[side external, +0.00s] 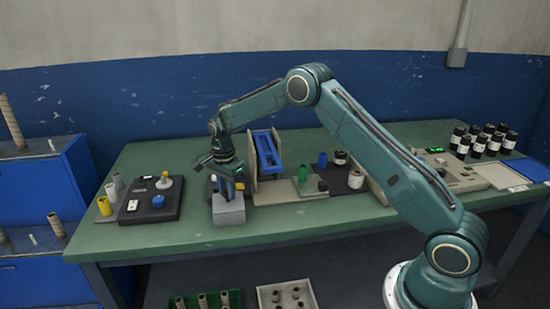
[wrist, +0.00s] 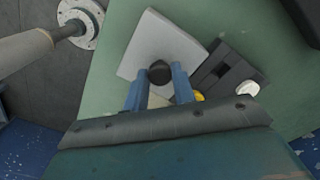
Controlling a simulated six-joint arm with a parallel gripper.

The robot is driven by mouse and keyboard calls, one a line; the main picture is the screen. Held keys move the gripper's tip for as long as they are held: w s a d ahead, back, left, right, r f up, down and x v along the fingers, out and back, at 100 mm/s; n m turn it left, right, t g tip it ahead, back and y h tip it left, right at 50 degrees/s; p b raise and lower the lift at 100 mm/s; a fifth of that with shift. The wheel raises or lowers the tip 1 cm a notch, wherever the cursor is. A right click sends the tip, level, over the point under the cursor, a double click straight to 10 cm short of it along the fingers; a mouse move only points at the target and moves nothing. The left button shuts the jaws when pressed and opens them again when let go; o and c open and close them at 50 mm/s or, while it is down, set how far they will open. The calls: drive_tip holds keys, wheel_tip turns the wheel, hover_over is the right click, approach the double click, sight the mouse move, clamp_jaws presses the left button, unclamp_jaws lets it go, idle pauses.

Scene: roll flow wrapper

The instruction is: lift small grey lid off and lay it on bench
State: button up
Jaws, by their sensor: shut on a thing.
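The small grey lid (wrist: 150,42) shows in the wrist view as a pale, squarish plate with a dark round knob (wrist: 160,72). My gripper (wrist: 160,80) has its two blue fingers on either side of this knob and is shut on it. In the side external view my gripper (side external: 229,188) points down over a light grey block (side external: 230,214) near the bench's front edge. I cannot tell whether the lid is part of that block or raised off it. The fingers partly hide the lid's near edge.
A black station (side external: 150,207) with yellow and white parts stands left. A blue-railed fixture (side external: 267,152) stands close right. Dark jars (side external: 478,146) stand far right.

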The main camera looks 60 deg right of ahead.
sight(227, 193)
wheel_tip(227, 193, up, 20)
idle(0.6)
idle(0.5)
drive_tip(key=s+d+f, duration=0.2)
drive_tip(key=s+d, duration=0.5)
drive_tip(key=s, duration=0.3)
drive_tip(key=s+d+f, duration=0.2)
drive_tip(key=s+d, duration=0.6)
drive_tip(key=s, duration=0.2)
drive_tip(key=shift+s+d+f, duration=0.15)
drive_tip(key=shift+s+d, duration=0.05)
drive_tip(key=shift+s, duration=0.1)
drive_tip(key=shift+f, duration=0.1)
wheel_tip(227, 193, down, 20)
drive_tip(key=shift+r, duration=0.1)
idle(0.4)
